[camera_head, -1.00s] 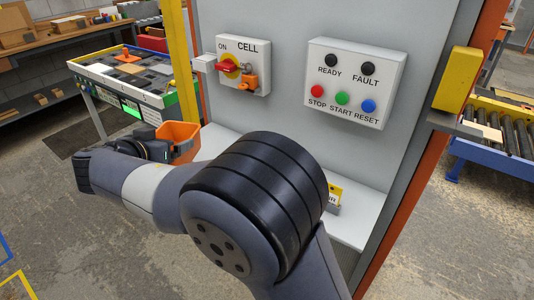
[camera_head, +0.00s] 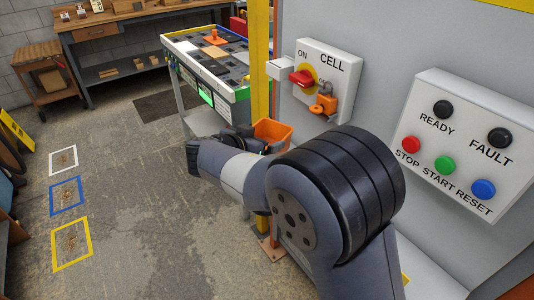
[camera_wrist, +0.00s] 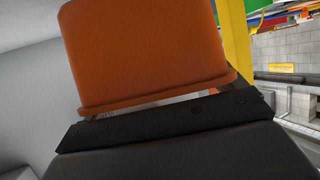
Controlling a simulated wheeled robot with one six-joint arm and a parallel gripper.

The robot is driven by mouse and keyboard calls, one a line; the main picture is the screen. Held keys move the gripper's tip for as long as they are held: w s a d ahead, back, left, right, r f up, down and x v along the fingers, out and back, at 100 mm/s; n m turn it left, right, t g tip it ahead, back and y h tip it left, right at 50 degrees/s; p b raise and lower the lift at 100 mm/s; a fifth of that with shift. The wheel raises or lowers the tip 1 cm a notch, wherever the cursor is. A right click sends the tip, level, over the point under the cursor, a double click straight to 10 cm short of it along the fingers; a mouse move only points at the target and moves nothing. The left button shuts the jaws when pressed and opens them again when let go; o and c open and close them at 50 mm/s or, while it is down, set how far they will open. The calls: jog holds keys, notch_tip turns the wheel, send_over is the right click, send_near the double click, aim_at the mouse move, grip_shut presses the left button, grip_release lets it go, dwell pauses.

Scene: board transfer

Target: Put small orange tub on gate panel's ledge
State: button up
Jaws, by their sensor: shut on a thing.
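The small orange tub (camera_head: 273,132) is held in my gripper (camera_head: 255,140), to the left of the gate panel (camera_head: 385,55) and close to the yellow post. It also fills the upper middle of the wrist view (camera_wrist: 145,50), close against the dark gripper body (camera_wrist: 165,122). My fingertips are mostly hidden by the tub and my arm. The panel's white ledge (camera_head: 425,272) shows only in part at the lower right, behind my arm.
A yellow post (camera_head: 261,65) stands just beside the tub. The panel carries a rotary switch with an orange padlock (camera_head: 323,103) and a button box (camera_head: 455,140). A board table (camera_head: 207,62) stands behind. Floor on the left is clear.

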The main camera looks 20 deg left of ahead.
notch_tip(320, 180, down, 4)
jog(key=shift+r, duration=0.1)
jog(key=shift+f, duration=0.2)
jog(key=o, duration=1)
jog(key=shift+r, duration=0.2)
jog(key=shift+r+p, duration=0.15)
jog(key=shift+p, duration=0.25)
jog(key=b+v, duration=0.2)
jog(key=v, duration=1)
